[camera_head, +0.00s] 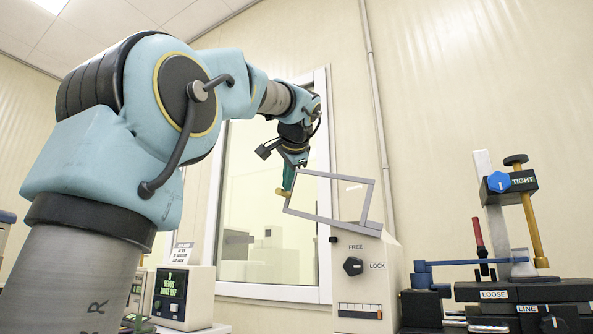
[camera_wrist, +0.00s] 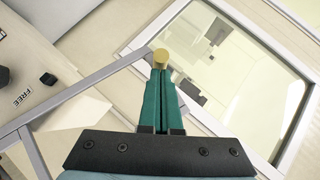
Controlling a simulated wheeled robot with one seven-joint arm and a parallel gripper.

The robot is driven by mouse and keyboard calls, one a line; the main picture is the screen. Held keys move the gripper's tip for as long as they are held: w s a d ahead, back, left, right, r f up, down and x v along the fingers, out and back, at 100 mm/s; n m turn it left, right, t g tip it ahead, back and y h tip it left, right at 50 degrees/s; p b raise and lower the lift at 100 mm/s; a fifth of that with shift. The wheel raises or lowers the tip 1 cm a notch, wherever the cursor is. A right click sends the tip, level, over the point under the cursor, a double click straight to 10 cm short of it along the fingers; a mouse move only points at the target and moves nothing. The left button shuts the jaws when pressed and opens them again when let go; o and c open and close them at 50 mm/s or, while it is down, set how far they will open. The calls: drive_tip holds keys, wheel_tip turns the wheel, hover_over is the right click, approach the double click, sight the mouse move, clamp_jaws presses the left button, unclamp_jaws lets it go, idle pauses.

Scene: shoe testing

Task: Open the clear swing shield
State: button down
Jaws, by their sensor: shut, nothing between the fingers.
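The clear swing shield (camera_head: 333,217) is a grey-framed clear pane at the top of the pale machine (camera_head: 390,262). In the wrist view its grey frame (camera_wrist: 97,78) runs in from the left to the fingertips. A brass knob (camera_head: 281,192) sits at the shield's left edge; it also shows in the wrist view (camera_wrist: 161,56), right at the tips of my fingers. My gripper (camera_head: 289,180) has green fingers, seen together and empty in the wrist view (camera_wrist: 163,78). The fingertips are at or just behind the knob; I cannot tell whether they touch it.
The machine's front has a black dial (camera_head: 353,266) between FREE and LOCK. A window (camera_head: 270,225) stands behind the shield. At right is a fixture (camera_head: 515,225) with a TIGHT knob and LOOSE and LINE labels. A green-screened box (camera_head: 185,297) stands at lower left.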

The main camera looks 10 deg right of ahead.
drive_tip(key=shift+w+a+f, duration=0.15)
drive_tip(key=shift+f, duration=0.2)
drive_tip(key=shift+w+a+f, duration=0.15)
drive_tip(key=shift+f, duration=0.2)
drive_tip(key=shift+r, duration=0.1)
